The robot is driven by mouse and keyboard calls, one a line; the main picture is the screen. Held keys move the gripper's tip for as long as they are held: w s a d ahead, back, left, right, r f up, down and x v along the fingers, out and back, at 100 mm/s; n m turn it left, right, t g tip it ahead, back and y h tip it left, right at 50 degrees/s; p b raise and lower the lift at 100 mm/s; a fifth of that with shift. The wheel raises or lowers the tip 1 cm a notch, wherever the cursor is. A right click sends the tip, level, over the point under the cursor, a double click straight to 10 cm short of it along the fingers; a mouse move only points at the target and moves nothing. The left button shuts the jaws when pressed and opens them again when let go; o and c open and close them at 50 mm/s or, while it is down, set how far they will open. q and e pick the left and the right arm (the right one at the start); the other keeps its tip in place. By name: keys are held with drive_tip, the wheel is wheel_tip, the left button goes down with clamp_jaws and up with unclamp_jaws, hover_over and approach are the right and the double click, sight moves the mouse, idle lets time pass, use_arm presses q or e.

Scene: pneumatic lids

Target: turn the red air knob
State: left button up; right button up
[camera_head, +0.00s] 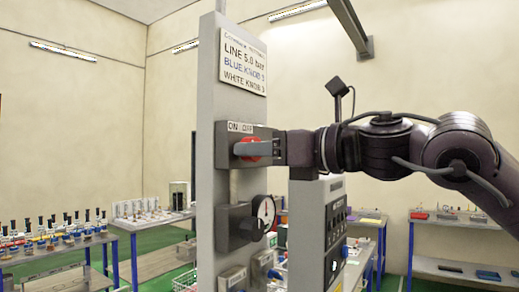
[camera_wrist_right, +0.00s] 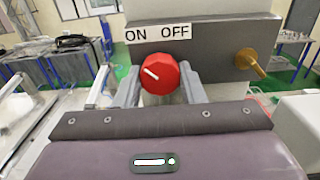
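The red air knob (camera_head: 252,149) sits on a grey box on the upright panel, under the ON OFF label (camera_wrist_right: 158,33). In the right wrist view the knob (camera_wrist_right: 167,74) has a white pointer mark that slants to the upper left, toward ON. My right gripper (camera_head: 262,149) reaches in from the right, level with the knob. Its two grey fingers (camera_wrist_right: 163,88) lie on either side of the knob, with no clear gap between them and it. A finger covers part of the knob in the head view. My left gripper is not in view.
A brass fitting (camera_wrist_right: 251,63) sticks out of the box beside the knob. A gauge (camera_head: 265,211) is below it, under my arm. A sign (camera_head: 243,62) hangs above. A grey control cabinet (camera_head: 316,235) stands close below my right arm.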

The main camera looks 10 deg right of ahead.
drive_tip(key=c, duration=0.3)
drive_tip(key=shift+m, duration=9)
drive_tip(key=o, duration=1)
